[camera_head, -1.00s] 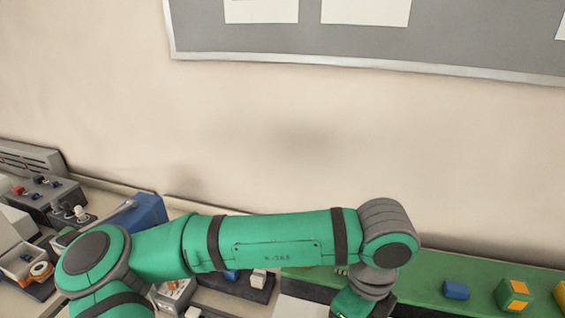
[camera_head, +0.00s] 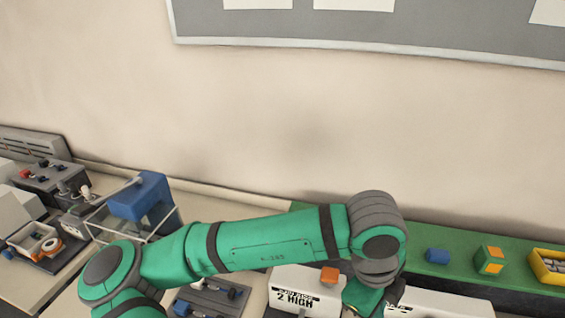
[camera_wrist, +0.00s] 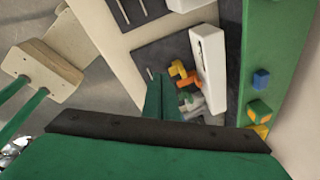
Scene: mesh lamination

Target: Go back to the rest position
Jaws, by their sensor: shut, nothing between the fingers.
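My green arm stretches across the lower part of the head view, its wrist bent down at the right; the gripper itself is cut off below that picture. In the wrist view my gripper (camera_wrist: 166,98) shows as narrow dark green fingers close together, shut and empty. The fingers appear over a dark area beside a long white box (camera_wrist: 208,70) and a few orange and yellow pieces (camera_wrist: 185,75). I cannot tell the height above them.
A white box marked "2 HIGH" (camera_head: 300,296) stands below my arm. A green shelf (camera_head: 465,252) along the wall holds a blue block (camera_head: 437,256), a green-orange block (camera_head: 490,261) and a yellow bin (camera_head: 550,266). A blue-topped device (camera_head: 140,197) stands left.

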